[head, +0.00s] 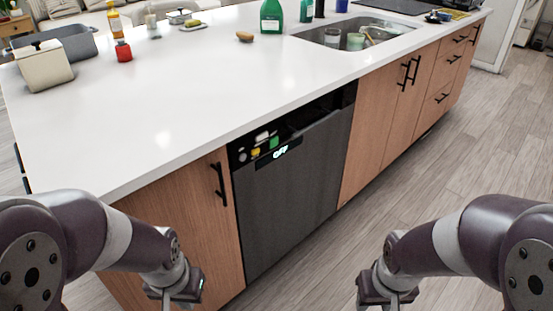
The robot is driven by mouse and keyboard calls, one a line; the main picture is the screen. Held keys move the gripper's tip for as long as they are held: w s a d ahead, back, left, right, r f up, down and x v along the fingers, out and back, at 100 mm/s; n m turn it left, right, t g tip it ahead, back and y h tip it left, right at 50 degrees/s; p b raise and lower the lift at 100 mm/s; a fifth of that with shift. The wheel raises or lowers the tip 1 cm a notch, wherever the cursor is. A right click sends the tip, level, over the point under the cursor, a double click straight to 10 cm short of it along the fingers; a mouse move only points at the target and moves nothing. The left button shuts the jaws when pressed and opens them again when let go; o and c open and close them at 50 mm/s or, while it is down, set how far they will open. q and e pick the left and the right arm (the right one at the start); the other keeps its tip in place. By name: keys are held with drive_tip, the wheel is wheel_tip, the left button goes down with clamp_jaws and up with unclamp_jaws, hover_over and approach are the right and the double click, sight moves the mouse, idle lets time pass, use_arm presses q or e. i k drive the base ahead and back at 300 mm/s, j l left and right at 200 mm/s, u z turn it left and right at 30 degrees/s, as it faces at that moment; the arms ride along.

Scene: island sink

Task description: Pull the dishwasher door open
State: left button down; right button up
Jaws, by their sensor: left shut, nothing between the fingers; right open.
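The dishwasher (292,190) has a dark grey front and sits under the white counter, between wooden cabinets. Its door looks closed and upright. A black control strip with coloured marks and a lit display (280,152) runs along its top. My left gripper (181,303) is shut and empty at the bottom of the view, low in front of the cabinet left of the dishwasher. My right gripper (388,304) is open and empty, over the floor to the right of the dishwasher. Both fingertips are partly cut off by the lower edge. Neither gripper appears to touch the door.
A wooden cabinet with a black handle (218,184) is left of the dishwasher; more cabinets (385,125) and drawers are right. The wood floor (455,150) is clear.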

sight(278, 205)
drive_tip(key=i+l+z, duration=0.1)
drive_tip(key=i+l, duration=0.25)
drive_tip(key=l, duration=0.15)
drive_tip(key=i+l+z, duration=0.15)
drive_tip(key=i+l, duration=0.25)
drive_tip(key=l, duration=0.1)
